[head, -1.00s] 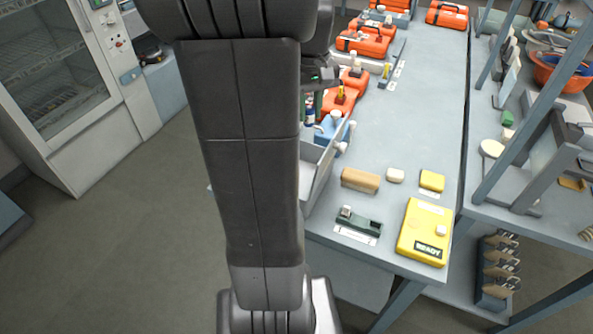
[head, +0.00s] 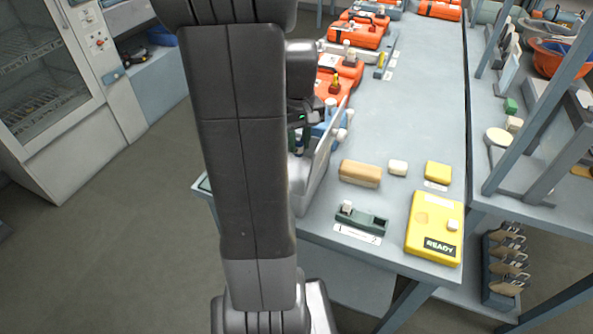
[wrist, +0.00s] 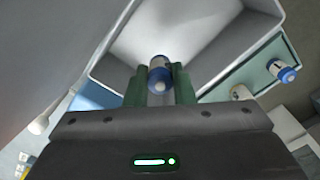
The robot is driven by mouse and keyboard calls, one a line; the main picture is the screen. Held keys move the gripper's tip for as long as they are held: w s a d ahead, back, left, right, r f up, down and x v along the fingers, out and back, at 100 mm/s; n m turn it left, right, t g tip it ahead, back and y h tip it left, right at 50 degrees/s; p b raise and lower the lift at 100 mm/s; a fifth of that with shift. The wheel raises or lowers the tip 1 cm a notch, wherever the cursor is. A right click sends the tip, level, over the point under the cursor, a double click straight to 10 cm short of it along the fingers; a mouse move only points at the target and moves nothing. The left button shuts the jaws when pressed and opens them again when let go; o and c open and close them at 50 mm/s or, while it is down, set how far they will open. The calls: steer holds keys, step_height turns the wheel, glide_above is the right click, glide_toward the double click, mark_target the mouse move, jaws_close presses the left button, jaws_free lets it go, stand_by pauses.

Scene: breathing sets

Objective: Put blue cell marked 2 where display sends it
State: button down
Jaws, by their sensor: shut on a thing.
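My gripper (wrist: 160,84) is shut on a blue-and-white cell (wrist: 160,68), held between its two green fingers. No number can be read on the cell. In the wrist view the cell is over a pale, open-topped bin (wrist: 205,45); whether it touches the bin cannot be told. In the head view my gripper (head: 300,138) is beside the bin's raised grey side (head: 320,165), partly hidden by my arm. A yellow box (head: 433,220) with a dark READY label stands at the table's front right. No other display text can be read.
A second blue-capped cell (wrist: 285,71) lies outside the bin on a green surface. A tan block (head: 360,173), a dark green holder (head: 361,219) and a small yellow block (head: 438,172) are on the table. Orange cases (head: 355,35) line its far left. The table's middle is clear.

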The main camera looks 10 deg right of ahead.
mark_target(298, 139)
step_height(298, 139, down, 7)
steer(key=shift+r, duration=0.1)
stand_by(0.4)
steer(key=shift+f, duration=0.25)
steer(key=c, duration=1.2)
jaws_free()
steer(key=shift+c, duration=0.2)
steer(key=shift+r, duration=0.1)
step_height(298, 139, up, 12)
steer(key=shift+r, duration=0.15)
